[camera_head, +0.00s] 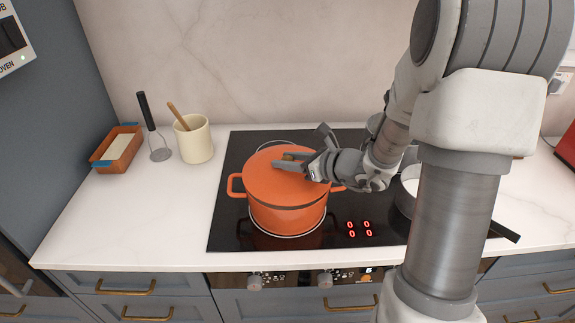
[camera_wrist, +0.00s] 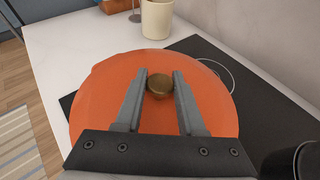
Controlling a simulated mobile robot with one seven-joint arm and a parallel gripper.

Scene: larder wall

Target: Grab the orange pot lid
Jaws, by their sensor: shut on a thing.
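The orange pot lid (camera_head: 272,180) rests on the orange pot (camera_head: 288,217), which stands on the black cooktop. The lid also fills the middle of the wrist view (camera_wrist: 107,87), with a round brass-coloured knob (camera_wrist: 159,86) at its centre. My gripper (camera_head: 287,159) reaches in from the right, low over the lid. In the wrist view my gripper's two fingers (camera_wrist: 160,88) stand on either side of the knob, shut on it. In the head view the fingers partly hide the knob. The lid looks level on the pot, with no clear gap at the rim.
A saucepan (camera_head: 408,199) stands on the cooktop (camera_head: 228,232) to the right, partly behind my arm. The left front counter (camera_head: 130,220) is clear.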

